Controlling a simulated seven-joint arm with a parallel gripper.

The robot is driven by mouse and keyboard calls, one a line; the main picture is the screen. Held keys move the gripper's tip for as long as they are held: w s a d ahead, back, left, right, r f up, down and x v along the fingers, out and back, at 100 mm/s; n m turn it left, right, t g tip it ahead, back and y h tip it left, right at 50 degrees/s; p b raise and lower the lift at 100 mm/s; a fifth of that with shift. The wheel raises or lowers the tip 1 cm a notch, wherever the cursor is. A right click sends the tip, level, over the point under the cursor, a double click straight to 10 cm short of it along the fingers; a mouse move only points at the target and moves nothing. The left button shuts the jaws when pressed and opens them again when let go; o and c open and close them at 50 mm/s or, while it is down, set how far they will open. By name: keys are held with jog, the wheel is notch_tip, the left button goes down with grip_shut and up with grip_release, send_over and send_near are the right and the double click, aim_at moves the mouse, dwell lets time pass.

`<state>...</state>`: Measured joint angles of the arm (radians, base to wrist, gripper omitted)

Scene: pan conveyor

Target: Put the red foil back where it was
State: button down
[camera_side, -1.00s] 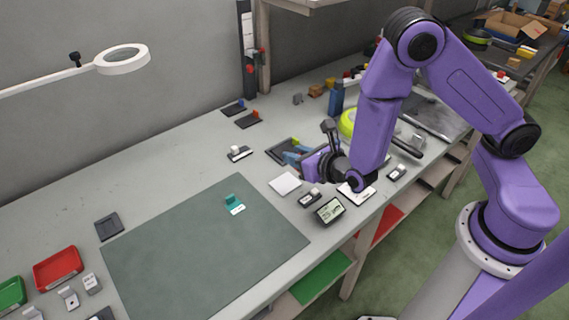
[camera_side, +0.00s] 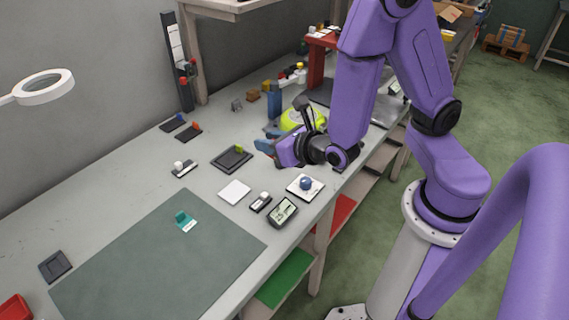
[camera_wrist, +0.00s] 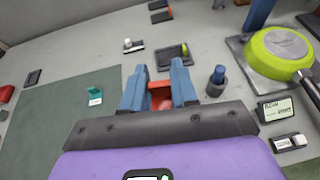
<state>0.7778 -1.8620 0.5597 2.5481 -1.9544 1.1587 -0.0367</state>
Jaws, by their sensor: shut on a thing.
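The red foil (camera_wrist: 160,96) shows as a small red-orange piece between my blue fingertips in the wrist view. My gripper (camera_wrist: 160,88) is shut on it. In the side view my gripper (camera_side: 266,147) hangs above the bench, just right of a dark tray with a yellow-green tab (camera_side: 233,163); the red foil cannot be made out there. That tray also shows beyond my fingers in the wrist view (camera_wrist: 172,60). Which place the foil came from cannot be told.
A blue-topped grey piece (camera_wrist: 217,76) is close beside my right finger. Small dark holders with blue (camera_side: 172,125) and orange (camera_side: 188,134) tabs lie behind. The grey-green mat (camera_side: 160,255) is mostly clear.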

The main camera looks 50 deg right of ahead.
jog(key=w+d+r+m+h, duration=0.2)
jog(key=w+d+r+h, duration=0.1)
jog(key=w+d+r, duration=0.45)
jog(key=n+y, duration=0.8)
jog(key=y, duration=0.1)
send_over(217, 249)
notch_tip(217, 249, down, 14)
jog(key=shift+g+y, duration=0.3)
jog(key=shift+g, duration=0.1)
jog(key=shift+f, duration=4.1)
jog(key=shift+f, duration=0.6)
jog(key=c, duration=0.9)
grip_release()
